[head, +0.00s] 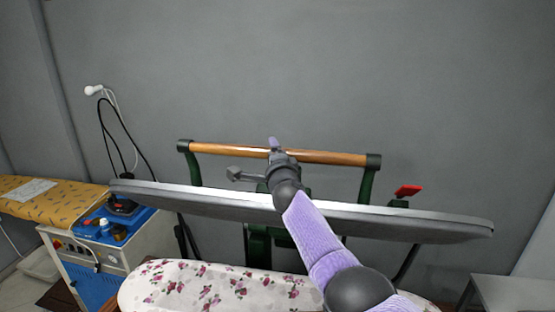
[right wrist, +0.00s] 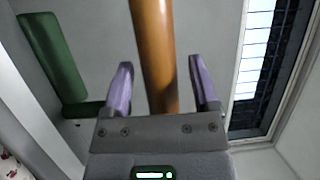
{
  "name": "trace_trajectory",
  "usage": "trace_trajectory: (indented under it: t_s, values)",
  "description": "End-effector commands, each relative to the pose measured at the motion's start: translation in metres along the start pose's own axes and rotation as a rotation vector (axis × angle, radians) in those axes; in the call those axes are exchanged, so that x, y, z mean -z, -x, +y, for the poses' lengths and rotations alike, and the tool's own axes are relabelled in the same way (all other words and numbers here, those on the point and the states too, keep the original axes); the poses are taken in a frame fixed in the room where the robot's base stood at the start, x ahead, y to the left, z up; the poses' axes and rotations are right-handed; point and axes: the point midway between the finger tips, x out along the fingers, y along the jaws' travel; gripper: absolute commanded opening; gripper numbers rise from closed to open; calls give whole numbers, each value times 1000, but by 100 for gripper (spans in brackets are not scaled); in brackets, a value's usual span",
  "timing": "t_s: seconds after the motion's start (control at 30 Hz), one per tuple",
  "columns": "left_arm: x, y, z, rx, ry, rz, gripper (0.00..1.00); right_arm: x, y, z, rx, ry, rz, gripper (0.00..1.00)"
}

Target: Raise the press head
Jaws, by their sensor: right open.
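The press head (head: 400,222) is a long grey slab with a pale top edge. It hangs above the flowered press bed (head: 225,287), with a gap between them. A wooden handle bar (head: 225,150) on green brackets runs above and behind the press head. My right gripper (head: 274,143) is at the middle of the bar in the head view. In the right wrist view the open fingers of my right gripper (right wrist: 161,85) stand either side of the wooden bar (right wrist: 154,50), with gaps on both sides. My left gripper is not in view.
A yellow ironing board (head: 50,205) and a blue-topped unit (head: 110,235) with an iron stand at the left. A red piece (head: 408,190) sits behind the press head at the right. A grey table (head: 505,290) is at lower right.

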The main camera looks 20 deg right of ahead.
Motion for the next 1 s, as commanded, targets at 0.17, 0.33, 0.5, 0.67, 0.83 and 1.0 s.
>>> trace_trajectory:
  t_s: [0.17, 0.33, 0.5, 0.67, 0.83, 1.0]
  values:
    - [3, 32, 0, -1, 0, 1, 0, 0, 26, -6, -6, 4, -8, 77]
    - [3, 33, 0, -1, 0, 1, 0, 0, 55, 0, -6, 4, -8, 77]
    - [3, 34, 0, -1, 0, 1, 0, -1, 77, 1, -7, 1, -8, 77]
    - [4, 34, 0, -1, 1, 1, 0, -2, 84, 0, -7, 0, -9, 77]
    - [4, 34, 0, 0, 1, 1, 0, -2, 84, 0, -7, 0, -9, 77]
    - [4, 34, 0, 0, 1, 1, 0, -2, 83, 0, -6, 0, -9, 77]
